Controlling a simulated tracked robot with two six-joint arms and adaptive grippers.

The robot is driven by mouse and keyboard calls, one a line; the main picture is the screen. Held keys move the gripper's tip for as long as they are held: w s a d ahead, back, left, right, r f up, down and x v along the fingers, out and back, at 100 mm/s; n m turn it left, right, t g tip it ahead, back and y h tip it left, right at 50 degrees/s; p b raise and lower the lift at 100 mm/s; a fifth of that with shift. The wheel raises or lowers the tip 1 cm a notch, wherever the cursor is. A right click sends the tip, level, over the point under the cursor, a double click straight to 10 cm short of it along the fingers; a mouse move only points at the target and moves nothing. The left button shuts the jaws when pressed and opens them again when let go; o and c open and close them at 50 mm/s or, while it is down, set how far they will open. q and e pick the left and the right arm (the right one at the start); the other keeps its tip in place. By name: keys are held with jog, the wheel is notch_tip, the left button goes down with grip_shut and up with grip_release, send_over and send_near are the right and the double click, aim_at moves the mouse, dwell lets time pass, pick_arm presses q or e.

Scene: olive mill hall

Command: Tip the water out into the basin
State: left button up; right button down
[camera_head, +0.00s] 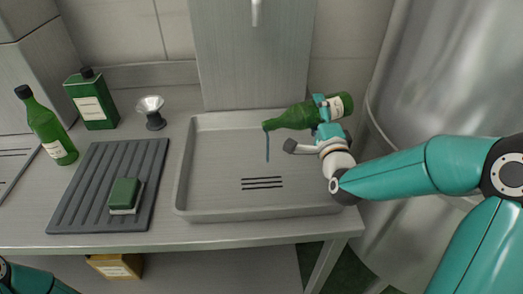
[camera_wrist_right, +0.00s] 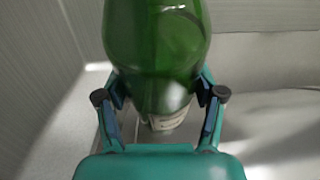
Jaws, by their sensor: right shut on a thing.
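My right gripper (camera_head: 325,112) is shut on a green glass bottle (camera_head: 296,117) over the right part of the basin (camera_head: 215,170). The bottle lies nearly level, its mouth to the left and slightly lower. A thin dark stream of water (camera_head: 267,147) falls from the mouth towards the basin floor. In the right wrist view the bottle (camera_wrist_right: 155,45) fills the space between the fingers of the gripper (camera_wrist_right: 160,100). A cream label shows near its base. My left gripper is out of view; only a piece of my left arm shows at the lower left corner.
Left of the basin are a ribbed dark mat (camera_head: 95,190) with a green sponge (camera_head: 124,193), a small funnel (camera_head: 152,112), a green canister (camera_head: 92,100) and another green bottle (camera_head: 47,127). A large steel tank (camera_head: 430,75) stands close at the right.

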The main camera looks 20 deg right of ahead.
jog(key=shift+a+r+n+t+b, duration=0.25)
jog(key=shift+n+b, duration=0.5)
jog(key=shift+b, duration=0.4)
jog(key=shift+a+r+n+t+b, duration=0.1)
jog(key=shift+r+n+t+b, duration=0.25)
jog(key=shift+n+b, duration=0.6)
dwell(1.6)
